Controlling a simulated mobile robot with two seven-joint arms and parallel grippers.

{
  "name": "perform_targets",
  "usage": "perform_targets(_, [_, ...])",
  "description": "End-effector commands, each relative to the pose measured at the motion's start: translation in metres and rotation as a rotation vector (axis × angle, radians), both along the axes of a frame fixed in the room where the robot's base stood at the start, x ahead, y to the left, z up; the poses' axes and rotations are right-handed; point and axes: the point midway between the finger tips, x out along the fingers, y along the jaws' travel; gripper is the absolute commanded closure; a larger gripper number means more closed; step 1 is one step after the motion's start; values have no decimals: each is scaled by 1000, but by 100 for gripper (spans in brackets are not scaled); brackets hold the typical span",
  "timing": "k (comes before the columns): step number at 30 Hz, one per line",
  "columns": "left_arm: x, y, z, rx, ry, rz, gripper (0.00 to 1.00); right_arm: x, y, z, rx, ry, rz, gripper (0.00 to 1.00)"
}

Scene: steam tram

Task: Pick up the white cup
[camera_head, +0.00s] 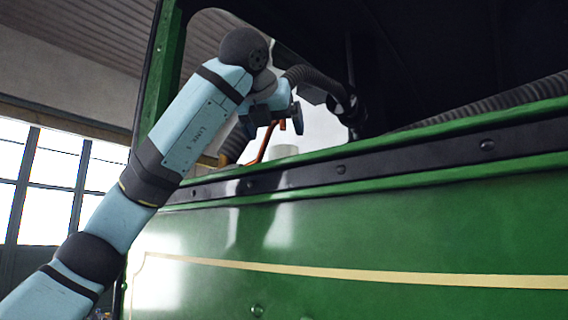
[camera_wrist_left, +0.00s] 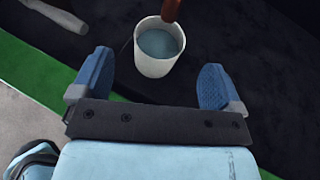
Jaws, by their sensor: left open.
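The white cup (camera_wrist_left: 154,68) stands in the left wrist view, seen from above, with a grey-blue inside. It sits on a dark surface, ahead of and between the two blue fingers of my left gripper (camera_wrist_left: 157,61). The fingers are wide apart and empty, with a gap to the cup on both sides. In the head view the cup (camera_head: 284,151) shows only its upper part above the green wall. My left gripper (camera_head: 272,124) is above it, pointing down. My right gripper is not in view.
A copper-coloured pipe (camera_head: 264,143) rises close to the cup and gripper; its end (camera_wrist_left: 171,9) reaches the cup's far rim in the wrist view. The green tram wall (camera_head: 380,230) with a dark ledge stands in front. A green post (camera_head: 166,70) is left of the opening.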

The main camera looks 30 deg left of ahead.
Motion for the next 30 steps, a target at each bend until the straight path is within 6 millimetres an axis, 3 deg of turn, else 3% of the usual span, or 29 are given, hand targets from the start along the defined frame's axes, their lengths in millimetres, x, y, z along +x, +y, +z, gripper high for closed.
perform_targets(7, [17,6,-6,0,1,0,7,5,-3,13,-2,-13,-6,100])
perform_targets(15, [50,18,-21,0,0,0,7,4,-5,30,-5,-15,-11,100])
perform_targets(24, [54,19,-25,0,-1,-1,7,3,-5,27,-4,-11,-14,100])
perform_targets(30, [54,19,-25,0,-1,-1,53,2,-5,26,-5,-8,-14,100])
